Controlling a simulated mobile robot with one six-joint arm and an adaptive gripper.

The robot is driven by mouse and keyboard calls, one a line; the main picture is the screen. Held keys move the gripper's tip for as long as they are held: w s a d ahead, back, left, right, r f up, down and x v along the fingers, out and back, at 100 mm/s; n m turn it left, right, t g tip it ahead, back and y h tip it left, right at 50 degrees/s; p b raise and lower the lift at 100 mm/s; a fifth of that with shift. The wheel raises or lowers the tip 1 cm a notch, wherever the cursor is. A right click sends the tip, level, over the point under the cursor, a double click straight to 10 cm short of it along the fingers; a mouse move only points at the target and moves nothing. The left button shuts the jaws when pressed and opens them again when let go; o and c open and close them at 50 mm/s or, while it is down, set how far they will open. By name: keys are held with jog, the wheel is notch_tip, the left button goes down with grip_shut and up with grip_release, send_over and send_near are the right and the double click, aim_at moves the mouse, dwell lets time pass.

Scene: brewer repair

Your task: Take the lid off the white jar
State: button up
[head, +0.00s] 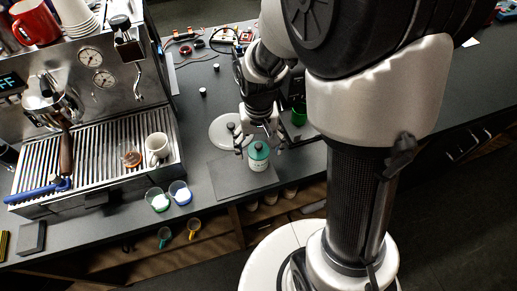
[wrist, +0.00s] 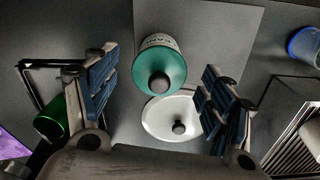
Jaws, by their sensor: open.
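The white jar (head: 258,166) stands upright on a dark mat, with printing on its side. Its teal lid (head: 258,151) is on and has a black knob on top. The wrist view shows the lid (wrist: 174,68) from above and a strip of the jar's lettered side (wrist: 158,39). My gripper (head: 259,147) is open and empty at the lid, with one finger on each side in the head view. In the wrist view the fingers of my gripper (wrist: 158,75) are spread wide, apart from the lid.
A white disc with a black knob (wrist: 160,127) lies beside the jar. A green cup (head: 299,116) is to the right. Two small cups (head: 158,201) stand at the front left, near the espresso machine (head: 110,130). The mat (head: 228,178) is bare left of the jar.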

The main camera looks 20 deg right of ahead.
jog(key=c, duration=1)
jog(key=shift+s, duration=0.1)
